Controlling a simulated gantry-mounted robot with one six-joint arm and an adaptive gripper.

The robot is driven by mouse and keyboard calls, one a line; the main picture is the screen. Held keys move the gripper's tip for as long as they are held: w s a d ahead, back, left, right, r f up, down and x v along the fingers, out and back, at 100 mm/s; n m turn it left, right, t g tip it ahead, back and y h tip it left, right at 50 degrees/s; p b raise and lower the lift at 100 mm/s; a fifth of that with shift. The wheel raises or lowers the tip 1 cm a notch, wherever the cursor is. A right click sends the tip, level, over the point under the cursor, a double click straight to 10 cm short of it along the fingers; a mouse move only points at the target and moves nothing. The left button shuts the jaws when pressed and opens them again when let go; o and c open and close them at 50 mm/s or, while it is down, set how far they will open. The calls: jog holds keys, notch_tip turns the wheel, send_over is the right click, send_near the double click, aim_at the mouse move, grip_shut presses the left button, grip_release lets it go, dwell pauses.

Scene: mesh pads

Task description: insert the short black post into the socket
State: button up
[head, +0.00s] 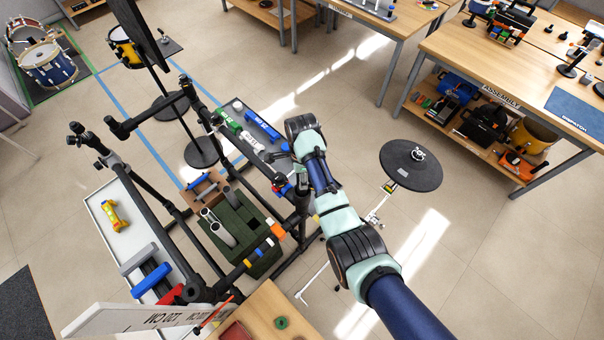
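My arm reaches in from the lower right to the black drum rack (190,245). My gripper (276,156) is a small dark shape at the rack's right side, below my black wrist joint. Its fingers are too small and dark to tell open from shut or whether they hold anything. A short dark upright piece (302,184) stands at the rack's right corner, close to my forearm; I cannot tell whether it is the short black post. The socket cannot be made out among the rack's dark tubes and clamps.
A green crate (268,262) sits inside the rack. A white shelf (125,240) with a yellow tool (110,214) lies left. A black round pad (411,166) on a stand is right of my arm. Workbenches (470,55) stand at upper right. Open floor lies at lower right.

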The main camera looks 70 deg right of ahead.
jog(key=shift+r, duration=0.1)
notch_tip(320, 180, up, 12)
jog(key=p, duration=0.3)
jog(key=shift+r, duration=0.15)
jog(key=w+a+r+n+t+h, duration=0.1)
jog(key=w+a+r+n+t, duration=0.2)
jog(key=a+n, duration=0.45)
jog(key=w+a+r+n+t+h, duration=0.1)
jog(key=w+a+r+n+t, duration=0.1)
jog(key=w+a+n, duration=0.6)
jog(key=w+a+r+n+t, duration=0.2)
jog(key=a+n+t, duration=0.15)
jog(key=a, duration=0.75)
jog(key=s+a+r+n+t+y, duration=0.1)
jog(key=s+a+r+n+t, duration=0.1)
jog(key=a+r+n, duration=0.3)
jog(key=s+a+r+n+t+y, duration=0.1)
jog(key=s+a+r+n+t, duration=0.1)
jog(key=a+n, duration=0.4)
jog(key=s+a+r, duration=0.1)
jog(key=a+r, duration=0.1)
jog(key=a, duration=0.1)
jog(key=shift+a+r, duration=0.25)
jog(key=shift+r, duration=0.1)
jog(key=shift+s, duration=0.1)
